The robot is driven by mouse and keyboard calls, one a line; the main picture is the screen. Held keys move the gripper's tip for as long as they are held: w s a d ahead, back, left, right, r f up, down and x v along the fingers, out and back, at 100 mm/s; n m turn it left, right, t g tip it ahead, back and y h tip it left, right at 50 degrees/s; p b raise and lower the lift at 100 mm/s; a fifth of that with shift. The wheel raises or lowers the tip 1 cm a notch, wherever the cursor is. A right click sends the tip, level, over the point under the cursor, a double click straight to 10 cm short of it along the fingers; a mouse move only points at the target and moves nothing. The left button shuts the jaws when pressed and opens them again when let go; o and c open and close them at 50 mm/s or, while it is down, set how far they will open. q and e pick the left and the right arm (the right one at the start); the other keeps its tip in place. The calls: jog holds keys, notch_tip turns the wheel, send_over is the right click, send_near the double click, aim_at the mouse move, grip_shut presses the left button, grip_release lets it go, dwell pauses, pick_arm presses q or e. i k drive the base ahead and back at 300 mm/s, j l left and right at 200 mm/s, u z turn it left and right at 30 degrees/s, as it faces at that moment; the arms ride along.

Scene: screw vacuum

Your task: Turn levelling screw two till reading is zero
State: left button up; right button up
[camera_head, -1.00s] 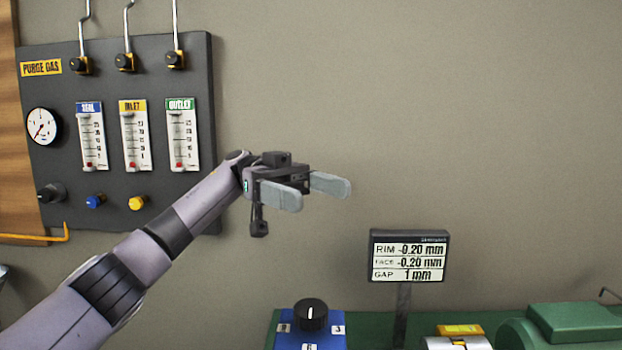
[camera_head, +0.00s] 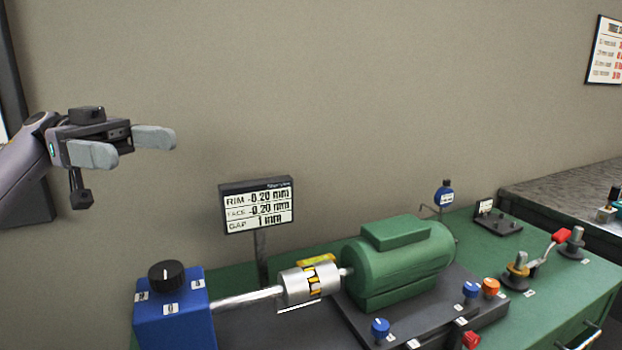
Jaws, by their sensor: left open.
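The display (camera_head: 257,205) stands on a post behind the shaft and reads RIM -0.20 mm, FACE -0.20 mm, GAP 1 mm. Several knobs sit around the green motor's dark base: a blue one (camera_head: 380,328) at the front, another blue one (camera_head: 471,290) and an orange one (camera_head: 490,287) to the right, and a red one (camera_head: 470,340) low at the front. Their labels are too small to read, so I cannot tell which is screw two. My left gripper (camera_head: 125,149) is open and empty at the upper left, in front of the wall, well away from the knobs. My right gripper is not in view.
The green motor (camera_head: 400,262) joins a silver coupling (camera_head: 308,284) and shaft. A blue box (camera_head: 173,315) with a black dial stands at left. A lever with a red grip (camera_head: 562,236) is at right. The air above the bench is clear.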

aim_at(470, 290)
jog(key=k, duration=0.9)
